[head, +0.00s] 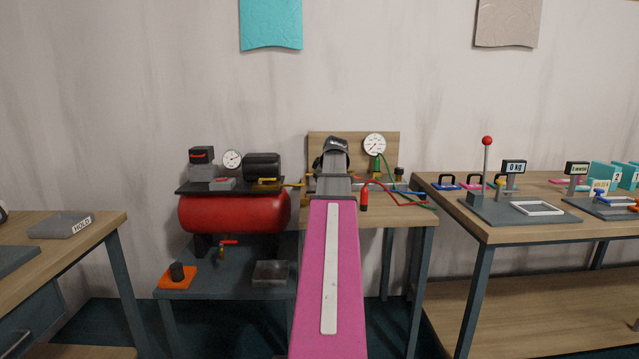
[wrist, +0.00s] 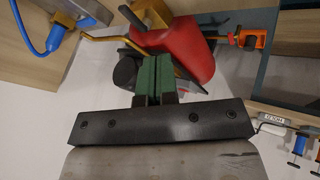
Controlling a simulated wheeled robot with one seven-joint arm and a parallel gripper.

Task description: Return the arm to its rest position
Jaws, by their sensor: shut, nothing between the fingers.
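My arm, pink with a white stripe, reaches forward from the bottom middle of the head view. Its grey and black end stands in front of the gauge bench. In the wrist view my gripper (wrist: 152,75) shows two green-faced fingers pressed together, with nothing between them. Its fingers point toward the red compressor tank (wrist: 187,48); I cannot tell the gap between them. The fingertips are hidden in the head view behind the arm's own links.
The compressor tank (head: 235,212) stands left of my arm on a grey stand. The gauge bench (head: 396,214) has a gauge (head: 374,145), a red-handled part (head: 364,197) and hoses close to my arm. Wooden tables stand left (head: 104,228) and right (head: 455,209).

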